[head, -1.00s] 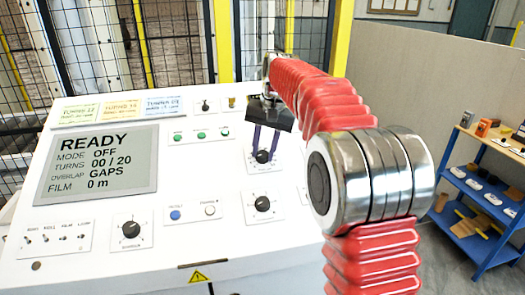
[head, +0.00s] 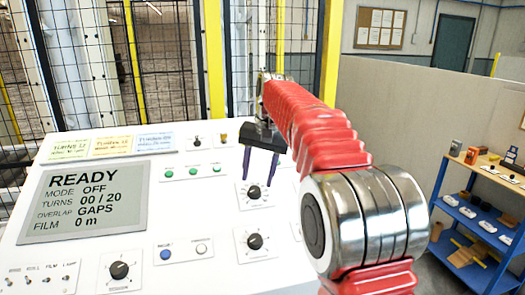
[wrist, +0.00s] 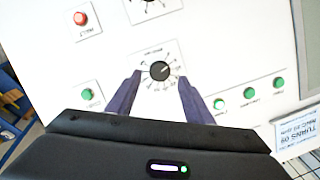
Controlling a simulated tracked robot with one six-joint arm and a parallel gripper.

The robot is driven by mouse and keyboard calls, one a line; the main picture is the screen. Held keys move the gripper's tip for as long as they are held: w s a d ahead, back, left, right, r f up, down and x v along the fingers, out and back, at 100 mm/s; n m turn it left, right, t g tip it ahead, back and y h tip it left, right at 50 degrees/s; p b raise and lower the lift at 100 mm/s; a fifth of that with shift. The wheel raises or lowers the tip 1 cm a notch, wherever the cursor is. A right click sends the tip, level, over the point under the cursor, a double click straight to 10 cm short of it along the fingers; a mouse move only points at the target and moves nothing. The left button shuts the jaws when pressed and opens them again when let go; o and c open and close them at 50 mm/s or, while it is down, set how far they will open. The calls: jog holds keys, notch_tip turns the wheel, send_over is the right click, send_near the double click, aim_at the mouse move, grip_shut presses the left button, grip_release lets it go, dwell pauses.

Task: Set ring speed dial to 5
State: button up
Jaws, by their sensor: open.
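A black dial with a white pointer line (head: 254,191) sits on the white sloped panel. It also shows in the wrist view (wrist: 160,70), ringed by tick marks, with its pointer toward the upper right there. Its label is too small to read, so I cannot tell if it is the ring speed dial. My gripper (head: 260,178) is open and empty just above it. In the wrist view its dark purple fingers (wrist: 160,80) stand on either side of the dial, with clear gaps.
Other black dials (head: 255,241) (head: 119,270) sit lower on the panel. Green buttons (head: 192,172) lie left of my gripper. The display (head: 86,203) reads READY, MODE OFF. A mesh fence (head: 165,75) stands behind, and a blue shelf (head: 470,215) is at the right.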

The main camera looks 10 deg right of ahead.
jog(key=v, duration=0.9)
jog(key=shift+r, duration=0.1)
notch_tip(320, 180, down, 8)
jog(key=n, duration=0.2)
jog(key=s+f+n+t, duration=0.1)
jog(key=s+f, duration=0.2)
jog(key=s, duration=0.8)
jog(key=s+a+f+n+t+h, duration=0.1)
jog(key=s+f, duration=0.3)
jog(key=s, duration=0.8)
jog(key=s+a+f+n+t, duration=0.1)
jog(key=s+f, duration=0.3)
jog(key=s, duration=0.7)
jog(key=shift+s+a, duration=0.2)
